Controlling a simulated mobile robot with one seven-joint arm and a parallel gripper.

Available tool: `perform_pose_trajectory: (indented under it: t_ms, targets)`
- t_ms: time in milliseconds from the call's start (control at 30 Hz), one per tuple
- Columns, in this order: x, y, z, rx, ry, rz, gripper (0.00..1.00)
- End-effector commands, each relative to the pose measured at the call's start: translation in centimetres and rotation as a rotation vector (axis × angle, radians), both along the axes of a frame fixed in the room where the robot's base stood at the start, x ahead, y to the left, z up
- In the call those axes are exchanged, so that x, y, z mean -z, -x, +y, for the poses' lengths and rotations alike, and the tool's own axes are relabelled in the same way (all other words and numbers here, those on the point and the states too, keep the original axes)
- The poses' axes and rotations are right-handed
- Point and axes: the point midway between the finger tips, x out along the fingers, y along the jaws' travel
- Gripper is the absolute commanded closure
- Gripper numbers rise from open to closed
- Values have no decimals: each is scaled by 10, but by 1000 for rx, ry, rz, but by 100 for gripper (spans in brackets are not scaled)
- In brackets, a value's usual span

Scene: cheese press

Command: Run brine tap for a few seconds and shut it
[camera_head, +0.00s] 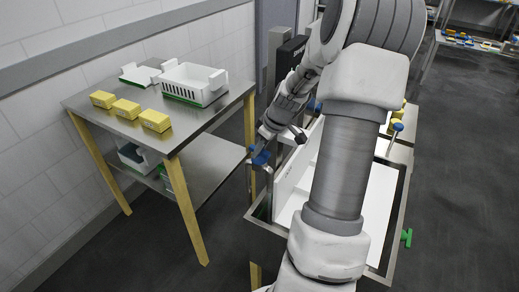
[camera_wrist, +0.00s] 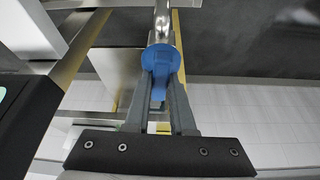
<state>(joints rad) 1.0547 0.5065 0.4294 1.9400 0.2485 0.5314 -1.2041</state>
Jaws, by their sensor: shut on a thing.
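The blue tap handle (camera_head: 260,158) is at the left edge of the steel vat, at the top of a thin metal pipe. It also shows in the wrist view (camera_wrist: 160,62), in front of a shiny metal spout. My gripper (camera_head: 264,146) reaches down to it from above, and in the wrist view my gripper (camera_wrist: 160,88) has its two fingers closed on the handle's sides. Whether liquid runs from the tap cannot be seen. My arm hides much of the vat.
The steel vat (camera_head: 265,226) with white inner walls stands under my arm; a green handle (camera_head: 407,237) is on its right side. A steel table (camera_head: 130,130) at left holds yellow blocks (camera_head: 127,107) and a white crate (camera_head: 192,82). Another blue knob (camera_head: 397,126) is at right.

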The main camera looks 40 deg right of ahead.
Motion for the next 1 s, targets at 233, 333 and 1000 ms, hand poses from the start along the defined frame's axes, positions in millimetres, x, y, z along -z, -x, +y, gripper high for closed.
perform_pose_trajectory:
  t_ms: [233,333,1000]
  targets:
    - [0,0,0,1,1,0,100]
    - [0,0,0,9,1,0,100]
    - [0,-1,2,445,3,-2,100]
